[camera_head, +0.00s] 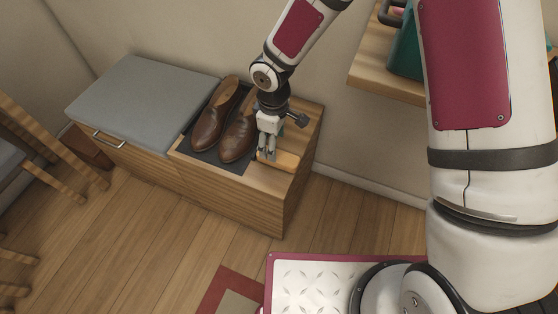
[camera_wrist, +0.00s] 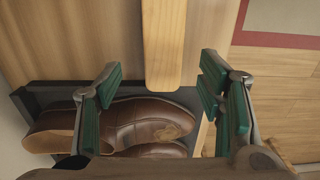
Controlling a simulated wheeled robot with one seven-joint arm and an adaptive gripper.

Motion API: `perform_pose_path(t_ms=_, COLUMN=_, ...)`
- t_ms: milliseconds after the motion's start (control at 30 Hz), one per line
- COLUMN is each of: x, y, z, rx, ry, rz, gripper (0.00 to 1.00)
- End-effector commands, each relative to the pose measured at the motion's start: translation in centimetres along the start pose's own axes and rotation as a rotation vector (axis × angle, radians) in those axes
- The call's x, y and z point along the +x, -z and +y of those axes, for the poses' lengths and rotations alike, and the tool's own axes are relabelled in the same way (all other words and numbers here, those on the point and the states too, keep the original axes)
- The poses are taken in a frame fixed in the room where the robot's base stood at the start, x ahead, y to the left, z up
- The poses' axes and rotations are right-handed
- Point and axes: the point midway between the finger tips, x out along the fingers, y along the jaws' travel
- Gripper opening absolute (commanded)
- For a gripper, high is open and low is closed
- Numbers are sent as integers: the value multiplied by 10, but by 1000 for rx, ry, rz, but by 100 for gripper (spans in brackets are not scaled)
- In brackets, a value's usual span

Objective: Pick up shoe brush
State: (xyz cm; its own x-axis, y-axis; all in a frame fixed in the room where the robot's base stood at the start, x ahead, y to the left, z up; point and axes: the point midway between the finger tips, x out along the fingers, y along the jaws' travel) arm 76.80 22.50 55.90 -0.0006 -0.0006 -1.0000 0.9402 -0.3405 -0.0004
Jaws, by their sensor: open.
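The shoe brush appears to be a light wooden piece (camera_head: 285,161) lying on the right end of the bench top, beside the brown shoes. It also shows in the wrist view as a pale wooden bar (camera_wrist: 163,45) coming down from the top edge and ending between my fingers. My gripper (camera_head: 267,154) points down over its left end. In the wrist view my gripper (camera_wrist: 162,75) is open, with green pads on either side of the bar and visible gaps on both sides. Its bristles are not visible.
Two brown leather shoes (camera_head: 218,113) rest in a dark tray (camera_head: 207,157) left of my gripper. A grey cushion (camera_head: 143,98) covers the bench's left part. A wooden shelf (camera_head: 374,75) with a green container (camera_head: 404,52) stands at right. The floor in front is mostly clear.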

Motion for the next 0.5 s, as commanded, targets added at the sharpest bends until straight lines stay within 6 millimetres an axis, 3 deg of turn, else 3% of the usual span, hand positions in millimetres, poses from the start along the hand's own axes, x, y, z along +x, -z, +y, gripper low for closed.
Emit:
perform_pose_path(t_ms=33, x=10, y=0, z=0, rx=-1, ry=1, rz=0, gripper=62)
perform_pose_path(t_ms=367, x=28, y=0, z=-1, rx=0, ry=0, rz=0, gripper=62)
perform_pose_path(t_ms=500, x=46, y=-2, z=-3, rx=0, ry=1, rz=0, gripper=62)
